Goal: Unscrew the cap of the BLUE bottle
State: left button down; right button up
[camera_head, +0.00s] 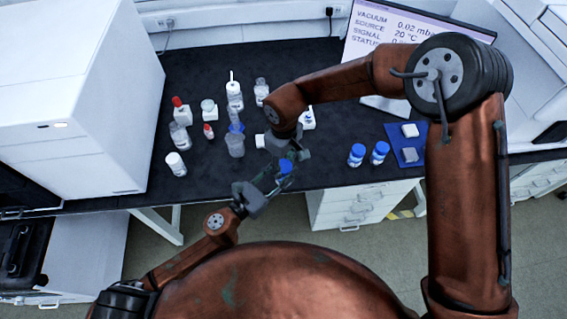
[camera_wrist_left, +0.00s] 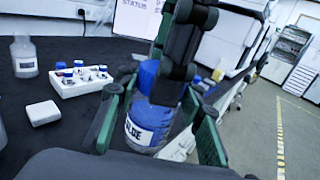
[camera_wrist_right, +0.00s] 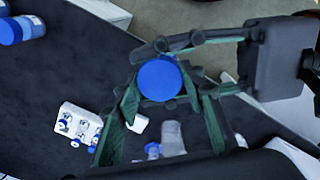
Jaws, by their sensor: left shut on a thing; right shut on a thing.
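The BLUE bottle, with clear label lettering, shows in the left wrist view (camera_wrist_left: 143,130). My left gripper (camera_head: 266,188) is shut around its body, and the bottle is held in front of the bench edge. Its blue cap (camera_head: 285,167) shows from above in the right wrist view (camera_wrist_right: 160,79). My right gripper (camera_head: 291,151) comes down from above, its fingers shut on the cap from both sides. The cap sits on top of the bottle. Whether its thread is loosened cannot be told. Most of the bottle body is hidden in the head view.
Two more blue-capped bottles (camera_head: 357,155) stand near the bench's front edge, beside a blue mat (camera_head: 404,135) with white pieces. Several bottles, two red-capped (camera_head: 181,112), and a beaker (camera_head: 235,146) stand left. A monitor (camera_head: 375,50) is behind my right arm.

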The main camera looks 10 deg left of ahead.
jog(key=c, duration=0.3)
jog(key=o, duration=1.1)
jog(key=shift+o, duration=0.2)
jog(key=shift+r, duration=2.25)
